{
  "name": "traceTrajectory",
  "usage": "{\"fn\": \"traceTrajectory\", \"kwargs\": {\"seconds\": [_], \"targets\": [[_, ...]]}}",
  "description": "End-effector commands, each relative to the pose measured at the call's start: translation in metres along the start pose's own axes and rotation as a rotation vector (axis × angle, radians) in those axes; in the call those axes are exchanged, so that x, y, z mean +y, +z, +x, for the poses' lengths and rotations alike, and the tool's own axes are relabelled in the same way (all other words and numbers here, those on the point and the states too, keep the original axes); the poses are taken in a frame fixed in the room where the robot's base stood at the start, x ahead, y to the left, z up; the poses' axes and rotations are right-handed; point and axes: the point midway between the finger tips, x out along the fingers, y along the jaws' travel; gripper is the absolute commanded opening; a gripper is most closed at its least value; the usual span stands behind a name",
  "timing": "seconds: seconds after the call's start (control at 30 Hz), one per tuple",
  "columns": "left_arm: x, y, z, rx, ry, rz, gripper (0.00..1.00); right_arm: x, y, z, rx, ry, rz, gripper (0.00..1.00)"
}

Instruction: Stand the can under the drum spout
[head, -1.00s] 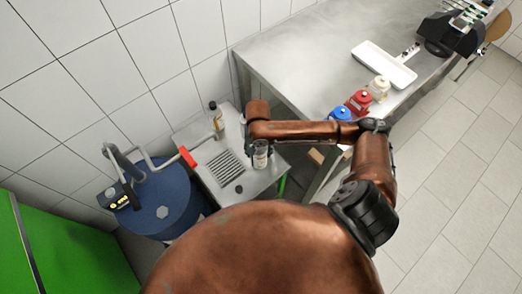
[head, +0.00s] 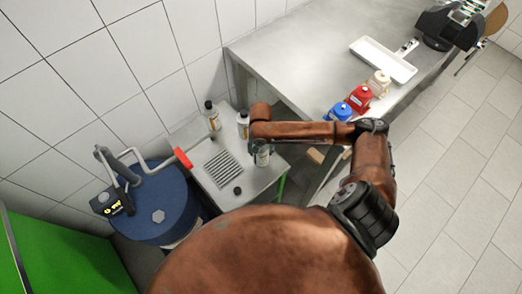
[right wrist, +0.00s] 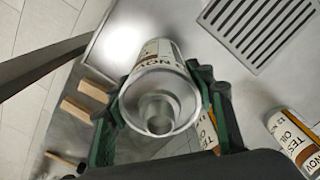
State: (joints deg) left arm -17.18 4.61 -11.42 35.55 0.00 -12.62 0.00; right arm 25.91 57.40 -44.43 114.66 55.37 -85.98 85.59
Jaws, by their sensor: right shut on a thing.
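The blue drum (head: 160,205) stands at the left with a hand pump on top. Its bent pipe ends in a red spout (head: 183,158) over the edge of the small metal stand (head: 210,190). My right gripper (head: 260,146) is shut on a can (head: 262,157) at the right part of the stand, right of the grate. In the right wrist view the can (right wrist: 158,100) sits between the green fingers, its metal neck toward the camera. Whether its base touches the stand cannot be told. My left gripper is not in view.
Two more bottles (head: 212,118) (head: 243,124) stand at the back of the stand. A grate (head: 222,168) and a small dark knob (head: 238,190) lie between drum and can. A grey bench (head: 300,60) holds blue, red and cream containers (head: 358,98) and a white tray (head: 383,60).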

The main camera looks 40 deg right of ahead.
Motion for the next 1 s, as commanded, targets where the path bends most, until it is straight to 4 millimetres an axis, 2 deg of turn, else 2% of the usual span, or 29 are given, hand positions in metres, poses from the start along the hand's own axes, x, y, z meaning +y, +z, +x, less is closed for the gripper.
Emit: {"fn": "traceTrajectory", "kwargs": {"seconds": [0.17,0.2,0.43,0.77,0.87,1.0], "targets": [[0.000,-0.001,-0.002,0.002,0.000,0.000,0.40,-0.001,0.000,0.000,0.001,-0.001,0.001,0.08],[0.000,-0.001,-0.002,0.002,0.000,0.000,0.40,0.000,0.000,0.001,0.000,0.000,0.001,0.51],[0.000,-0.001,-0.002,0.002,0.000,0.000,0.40,0.000,0.000,0.001,0.000,0.000,0.001,0.67],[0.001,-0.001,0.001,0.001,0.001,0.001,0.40,0.000,-0.001,-0.001,0.001,0.000,0.000,0.67],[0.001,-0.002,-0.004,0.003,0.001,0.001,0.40,0.000,-0.001,-0.013,0.002,0.000,0.000,0.67],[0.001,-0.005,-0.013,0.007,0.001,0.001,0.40,-0.001,-0.001,-0.040,0.003,-0.002,0.000,0.67]]}}
